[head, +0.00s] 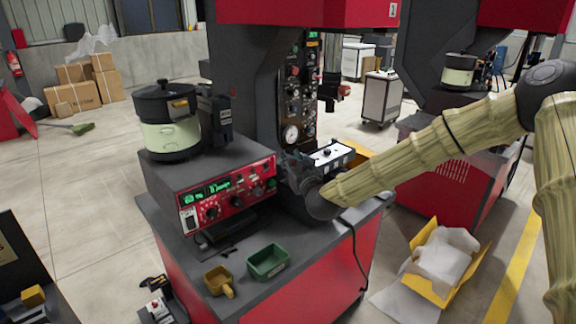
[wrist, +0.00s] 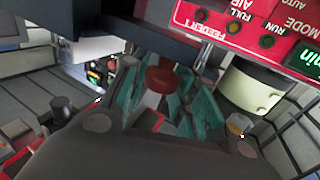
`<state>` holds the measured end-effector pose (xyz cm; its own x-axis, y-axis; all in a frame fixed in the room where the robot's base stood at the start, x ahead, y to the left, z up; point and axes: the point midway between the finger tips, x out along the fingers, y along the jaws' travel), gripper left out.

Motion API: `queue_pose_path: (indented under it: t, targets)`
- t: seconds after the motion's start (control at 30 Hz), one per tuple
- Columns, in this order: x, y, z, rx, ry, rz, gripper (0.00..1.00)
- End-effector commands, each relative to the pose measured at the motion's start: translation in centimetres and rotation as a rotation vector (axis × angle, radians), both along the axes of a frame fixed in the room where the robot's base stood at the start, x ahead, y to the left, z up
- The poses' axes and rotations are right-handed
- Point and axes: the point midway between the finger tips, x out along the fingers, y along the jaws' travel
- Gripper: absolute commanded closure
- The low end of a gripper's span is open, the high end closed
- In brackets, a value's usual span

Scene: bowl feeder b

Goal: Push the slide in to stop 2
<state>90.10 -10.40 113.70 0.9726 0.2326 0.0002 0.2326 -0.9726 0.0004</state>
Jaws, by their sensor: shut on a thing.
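My gripper (wrist: 165,96) has its teal-padded fingers closed around a dark red round knob (wrist: 160,79) in the wrist view. The knob seems to belong to the slide, but the slide's body and its stop marks are hidden. In the head view my gripper (head: 296,170) is at the right side of the red feeder control box, with its fingertips hard to make out. A white-topped black unit (head: 330,154) is just behind my wrist. I cannot read which stop the slide is at.
The red control panel (head: 228,193) is close to my gripper, with the bowl feeder (head: 170,135) on top. A black cable hangs below my wrist.

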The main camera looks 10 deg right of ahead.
Motion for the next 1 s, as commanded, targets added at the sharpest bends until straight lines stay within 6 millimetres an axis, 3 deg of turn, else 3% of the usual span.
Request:
queue_pose_path:
  t: [0.07,0.1,0.2,0.63,1.0]
  targets:
    - [0.0,0.0,0.1,0.000,0.000,0.000,1.00]
    - [0.0,0.0,0.1,0.000,0.000,0.000,0.68]
    - [0.0,0.0,0.0,0.000,0.000,0.000,0.52]
    - [-0.6,-0.1,0.0,0.000,0.000,0.001,0.52]
    - [-6.5,-1.5,0.0,0.001,0.002,0.001,0.52]
